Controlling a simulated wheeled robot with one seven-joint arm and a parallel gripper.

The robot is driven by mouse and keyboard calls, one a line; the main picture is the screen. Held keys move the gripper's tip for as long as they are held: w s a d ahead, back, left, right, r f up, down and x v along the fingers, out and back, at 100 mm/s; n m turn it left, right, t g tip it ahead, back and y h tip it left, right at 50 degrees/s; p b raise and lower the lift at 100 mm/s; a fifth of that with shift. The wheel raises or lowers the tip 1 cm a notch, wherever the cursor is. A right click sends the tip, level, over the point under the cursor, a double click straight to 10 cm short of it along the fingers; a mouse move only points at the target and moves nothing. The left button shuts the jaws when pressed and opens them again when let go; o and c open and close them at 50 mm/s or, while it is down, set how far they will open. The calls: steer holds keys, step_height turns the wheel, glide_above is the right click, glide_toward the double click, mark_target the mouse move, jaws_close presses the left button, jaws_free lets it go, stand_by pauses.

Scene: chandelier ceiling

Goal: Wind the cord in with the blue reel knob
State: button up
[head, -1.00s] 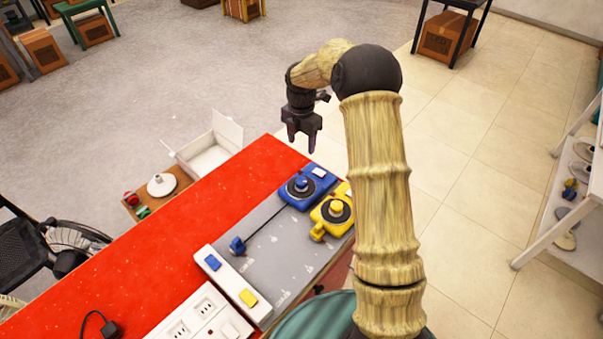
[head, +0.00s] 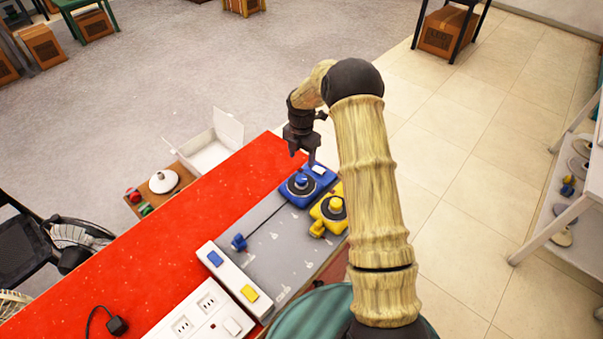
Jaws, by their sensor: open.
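The blue reel (head: 306,187) sits at the far end of a grey board (head: 265,250) on the red table. Its round blue knob (head: 301,180) stands on a dark disc. A dark cord (head: 266,221) runs from the reel to a small blue piece (head: 239,242) at the near left of the board. The yellow reel (head: 331,211) with its yellow knob sits just right of the blue one. My gripper (head: 303,158) is open and empty, pointing down above the blue reel, close over its knob; the exact gap is hard to tell.
A white strip with a blue and a yellow button (head: 250,293) borders the board's near side, beside white sockets (head: 209,303). A black plug (head: 117,326) lies on the red table (head: 165,260). A white open box (head: 214,147) stands beyond the table.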

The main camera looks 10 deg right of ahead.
mark_target(302, 178)
step_height(302, 178, down, 10)
steer(key=p, duration=0.3)
steer(key=shift+c, duration=0.5)
steer(key=c, duration=0.9)
steer(key=shift+b, duration=0.35)
